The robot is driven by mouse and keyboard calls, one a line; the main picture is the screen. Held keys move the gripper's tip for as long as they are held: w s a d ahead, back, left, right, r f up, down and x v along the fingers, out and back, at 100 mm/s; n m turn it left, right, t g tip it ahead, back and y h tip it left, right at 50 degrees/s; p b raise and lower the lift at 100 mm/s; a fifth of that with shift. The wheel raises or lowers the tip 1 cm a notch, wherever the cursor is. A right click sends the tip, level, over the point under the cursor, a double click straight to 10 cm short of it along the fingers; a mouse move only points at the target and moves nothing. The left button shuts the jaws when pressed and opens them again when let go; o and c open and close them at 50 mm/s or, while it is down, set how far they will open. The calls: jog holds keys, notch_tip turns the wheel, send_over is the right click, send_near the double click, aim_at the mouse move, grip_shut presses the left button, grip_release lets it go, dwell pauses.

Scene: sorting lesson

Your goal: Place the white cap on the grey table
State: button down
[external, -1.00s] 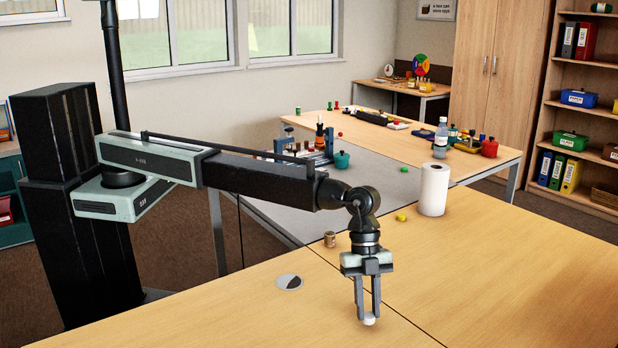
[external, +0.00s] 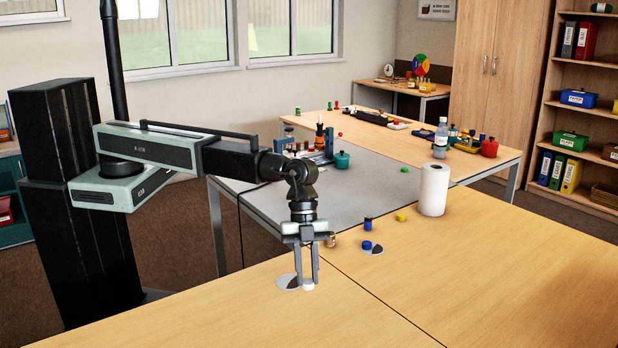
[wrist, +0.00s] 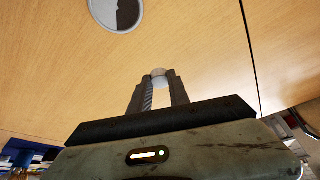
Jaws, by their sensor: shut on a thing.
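The white cap (external: 308,285) is a small, pale, rounded piece. My gripper (external: 308,277) points down and is shut on it, over the wooden table (external: 230,315). In the wrist view the cap (wrist: 159,72) shows between the tips of my gripper (wrist: 160,82). I cannot tell how high the cap is above the wood. The grey table (external: 270,195) lies behind the wooden one, at the upper left of my gripper in the external view, with a bare grey surface at its near left.
A grey and black disc mark (external: 285,283) is just left of the cap. A brown piece (external: 331,241), a blue piece (external: 367,245), a yellow piece (external: 401,218) and a white roll (external: 433,190) stand to the right. A blue rack (external: 320,150) is at the grey table's far side.

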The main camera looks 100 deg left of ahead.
notch_tip(320, 180, up, 7)
jog(key=p, duration=0.7)
notch_tip(320, 180, down, 7)
jog(key=b, duration=0.7)
jog(key=shift+f, duration=0.15)
jog(key=b, duration=0.1)
send_over(368, 326)
jog(key=a, duration=0.1)
jog(key=shift+s+a+f, duration=0.1)
jog(key=shift+s+f, duration=0.1)
jog(key=shift+f, duration=0.25)
notch_tip(368, 326, down, 4)
jog(key=b, duration=0.4)
jog(key=shift+r, duration=0.25)
jog(key=shift+f, duration=0.25)
jog(key=c, duration=1.2)
grip_release()
jog(key=shift+r, duration=0.1)
jog(key=shift+c, duration=0.2)
